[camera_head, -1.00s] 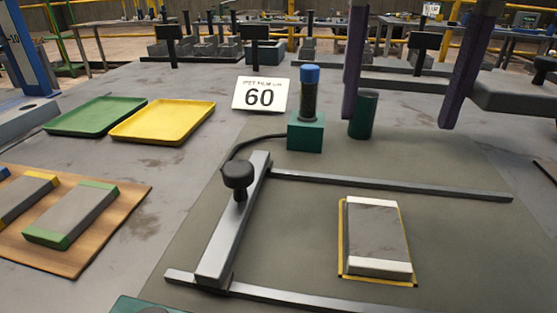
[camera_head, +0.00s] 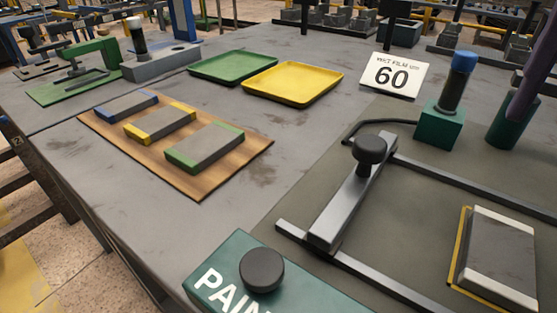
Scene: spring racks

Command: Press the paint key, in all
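The paint key is a green block (camera_head: 225,262) at the bottom of the head view, with a round black button (camera_head: 262,270) on top. White letters on it read "PAIN" before the frame cuts them off. The button stands clear and nothing touches it. A long purple part (camera_head: 527,85) hangs in at the upper right edge. It looks like a finger of my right gripper, but only this one piece shows and I cannot tell its opening. My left gripper is not in view.
A metal bar with a black knob (camera_head: 369,149) lies behind the key, by a grey panel (camera_head: 502,250). A wooden board (camera_head: 200,190) holds three edged panels. Green (camera_head: 232,68) and yellow (camera_head: 292,83) trays and a "60" sign (camera_head: 394,75) stand farther back. Bare table lies left of the key.

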